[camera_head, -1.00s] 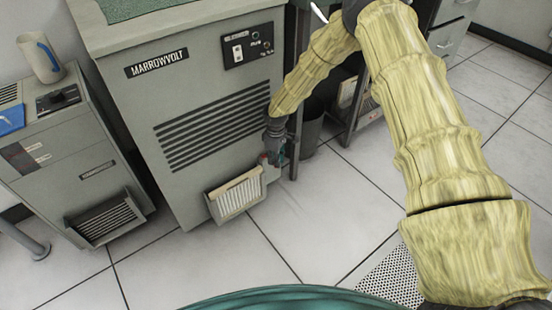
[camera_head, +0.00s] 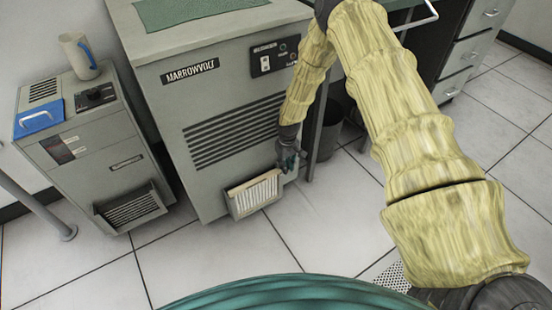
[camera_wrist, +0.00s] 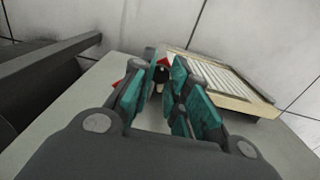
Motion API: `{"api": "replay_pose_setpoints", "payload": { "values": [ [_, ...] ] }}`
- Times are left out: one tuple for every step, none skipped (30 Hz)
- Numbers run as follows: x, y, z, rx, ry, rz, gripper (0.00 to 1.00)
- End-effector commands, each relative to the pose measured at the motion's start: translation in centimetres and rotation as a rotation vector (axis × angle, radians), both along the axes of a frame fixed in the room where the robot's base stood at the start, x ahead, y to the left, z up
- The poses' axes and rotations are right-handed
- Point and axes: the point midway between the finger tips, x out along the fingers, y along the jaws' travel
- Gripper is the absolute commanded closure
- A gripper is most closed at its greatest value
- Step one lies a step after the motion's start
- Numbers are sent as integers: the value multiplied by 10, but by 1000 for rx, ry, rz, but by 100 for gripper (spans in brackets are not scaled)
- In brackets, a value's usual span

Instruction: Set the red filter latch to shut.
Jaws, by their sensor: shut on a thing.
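The red filter latch (camera_wrist: 134,65) shows in the wrist view as small red parts around a dark round knob (camera_wrist: 160,73). It sits on the grey cabinet, beside the cream-framed filter (camera_wrist: 232,80). My gripper (camera_wrist: 162,92) has its teal fingers closed in on the latch, one on each side, and they hide much of it. In the head view my gripper (camera_head: 288,160) is low at the cabinet's right front corner, just right of the filter (camera_head: 254,193). The latch's red is hard to make out there, and its exact angle cannot be told.
The large Marrowvolt cabinet (camera_head: 215,85) stands in the middle, with a smaller grey unit (camera_head: 85,150) at left. A desk leg (camera_head: 318,130) and a dark bin (camera_head: 327,140) are close to the right of my gripper. The tiled floor (camera_head: 225,250) in front is clear.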

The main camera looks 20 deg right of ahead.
Motion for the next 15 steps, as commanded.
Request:
{"api": "replay_pose_setpoints", "payload": {
  "values": [
    [0, -1, 5, 0, -3, -47, 100],
    [0, -2, 5, -1, -3, -79, 100],
    [-1, -1, 5, 0, -4, -120, 100],
    [-1, -1, 4, 0, -4, -151, 100],
    [0, 0, 4, -2, -4, -180, 100],
    [1, 2, 3, -1, -5, -217, 100],
    [1, 4, 3, -1, -5, -246, 100],
    [2, 6, 3, -1, -5, -273, 100],
    [3, 8, 3, -1, -5, -310, 100],
    [4, 9, 3, -1, -5, -335, 100],
    [5, 11, 3, -2, -5, -361, 100],
    [6, 13, 3, -2, -6, -393, 100],
    [7, 14, 3, -2, -6, -418, 100],
    [8, 15, 2, -2, -6, -440, 100],
    [9, 17, 2, -2, -5, -470, 100]
  ]
}}
